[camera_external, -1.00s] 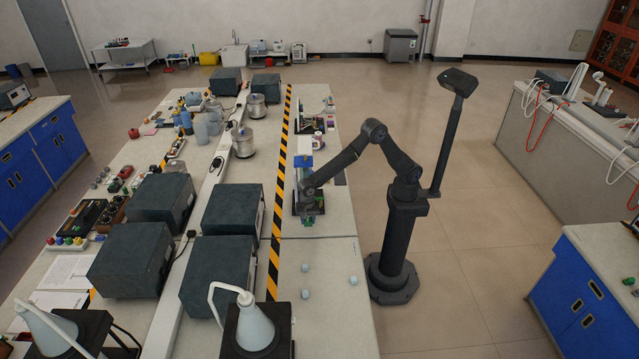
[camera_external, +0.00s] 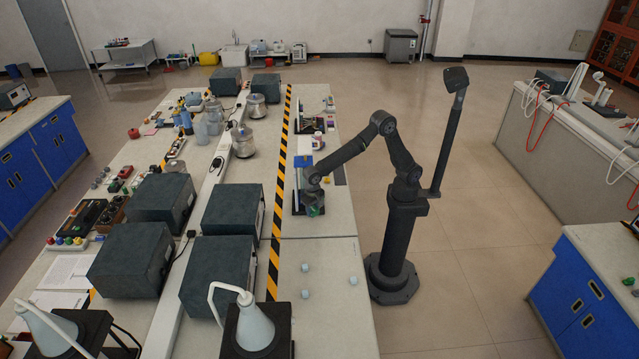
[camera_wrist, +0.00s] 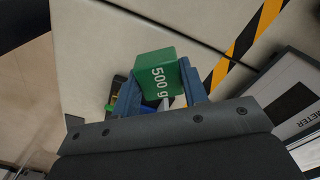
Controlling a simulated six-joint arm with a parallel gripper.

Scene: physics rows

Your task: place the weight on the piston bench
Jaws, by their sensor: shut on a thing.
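The weight (camera_wrist: 158,76) is a green block marked "500 g", held between the blue fingers of my gripper (camera_wrist: 160,95) in the wrist view. In the external view my gripper (camera_external: 314,207) is low over the near end of a bench apparatus (camera_external: 302,161) with a blue and white upper part, which I take to be the piston bench. The weight shows there only as a small green patch. The arm hides part of the apparatus. I cannot tell whether the weight touches anything below it.
A yellow-black striped strip (camera_external: 277,215) runs along the table, left of the apparatus. Several small pale blocks (camera_external: 305,294) lie on the clear near part of the table. Large dark boxes (camera_external: 232,209) stand left of the strip. A panel lettered "METER" (camera_wrist: 305,115) shows at right in the wrist view.

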